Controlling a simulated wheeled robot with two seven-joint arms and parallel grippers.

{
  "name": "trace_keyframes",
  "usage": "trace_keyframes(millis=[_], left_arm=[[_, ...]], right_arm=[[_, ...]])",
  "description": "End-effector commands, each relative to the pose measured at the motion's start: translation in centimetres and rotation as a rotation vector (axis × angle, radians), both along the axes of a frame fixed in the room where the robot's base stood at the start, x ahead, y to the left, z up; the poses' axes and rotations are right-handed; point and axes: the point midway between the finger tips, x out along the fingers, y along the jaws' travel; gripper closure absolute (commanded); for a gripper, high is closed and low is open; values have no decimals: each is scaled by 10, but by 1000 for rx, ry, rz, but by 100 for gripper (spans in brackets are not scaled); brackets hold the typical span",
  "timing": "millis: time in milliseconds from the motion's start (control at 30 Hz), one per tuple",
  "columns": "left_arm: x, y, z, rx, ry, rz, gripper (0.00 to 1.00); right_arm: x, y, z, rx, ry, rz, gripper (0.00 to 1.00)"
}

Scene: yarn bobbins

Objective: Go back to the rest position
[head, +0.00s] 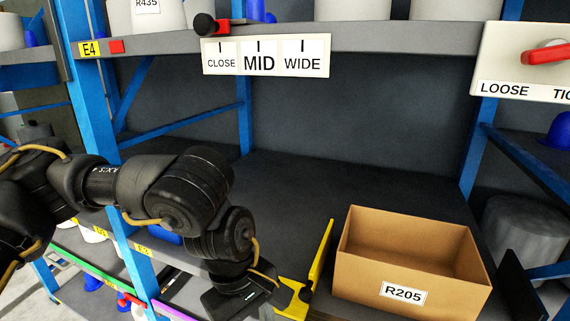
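My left arm comes in from the left and bends down over the shelf. My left gripper (303,284) has a yellow flat finger piece standing up beside the left wall of an open cardboard box labelled R205 (458,297). A narrow gap shows between this piece and the box. Whether the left gripper is open or shut is not clear. The box stands upright on the dark shelf, and its visible inside looks empty. A dark flat piece (518,287) stands at the box's right side; it may be part of my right gripper, but the rest is out of frame.
A blue-framed rack surrounds the dark shelf (300,180), which is clear behind the box. Above is a shelf edge with a CLOSE, MID, WIDE panel (265,56) and a black-knobbed lever (206,24). A LOOSE panel with a red handle (546,53) hangs at right. A grey bobbin (522,235) is lower right.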

Motion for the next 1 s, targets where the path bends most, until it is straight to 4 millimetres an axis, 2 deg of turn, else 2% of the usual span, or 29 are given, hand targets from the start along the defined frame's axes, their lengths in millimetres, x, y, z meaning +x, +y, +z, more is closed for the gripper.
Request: trace_keyframes(millis=[200,333,433,500,600,700,800,867,967,1000], left_arm=[[-24,-52,-19,-209,101,107,61],[-44,-93,-23,-384,216,235,61],[-58,-129,-15,-564,367,406,61],[-64,-151,-3,-701,510,570,61],[-58,-170,17,-871,743,839,61],[-39,-171,32,-1010,1003,1142,61],[-10,-154,32,-1113,1278,1475,61],[9,-137,24,-1158,1449,1686,61],[35,-96,-8,-1205,1732,2062,61],[43,-76,-25,-1216,1844,2218,61]], right_arm=[[0,-2,0,-3,0,1,64],[-6,-3,0,-4,8,1,64],[-7,-3,0,-4,9,1,64],[-6,-3,0,-4,9,1,64],[-5,-3,0,-4,7,1,64],[-4,-3,0,-4,6,1,64],[-4,-3,0,-4,6,1,64],[-4,-3,0,-4,6,1,64],[-4,-2,0,-4,6,1,64],[-4,-2,0,-3,6,0,64]])
